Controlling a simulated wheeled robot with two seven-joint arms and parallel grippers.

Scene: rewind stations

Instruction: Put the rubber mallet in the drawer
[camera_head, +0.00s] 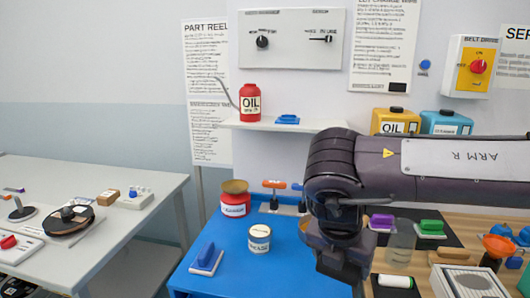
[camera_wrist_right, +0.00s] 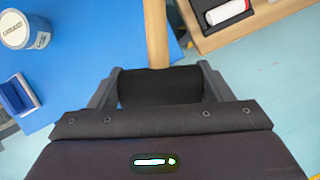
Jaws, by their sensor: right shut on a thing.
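The rubber mallet shows in the right wrist view, with a black head (camera_wrist_right: 160,86) and a pale wooden handle (camera_wrist_right: 156,32) running out past the top edge. My right gripper (camera_wrist_right: 160,76) is shut on the head, with a finger on either side. In the head view my right gripper (camera_head: 343,268) hangs at the blue table's right side, and I cannot make out the mallet there. My left gripper is not in view.
A blue table (camera_head: 225,278) carries a white tin (camera_head: 259,239), a red tin (camera_head: 235,204) and a blue-handled block (camera_head: 206,259). The wooden bench at right is crowded, with a clear beaker (camera_head: 400,246) and a grey slotted box (camera_head: 468,282). Pale floor shows below the compartment.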

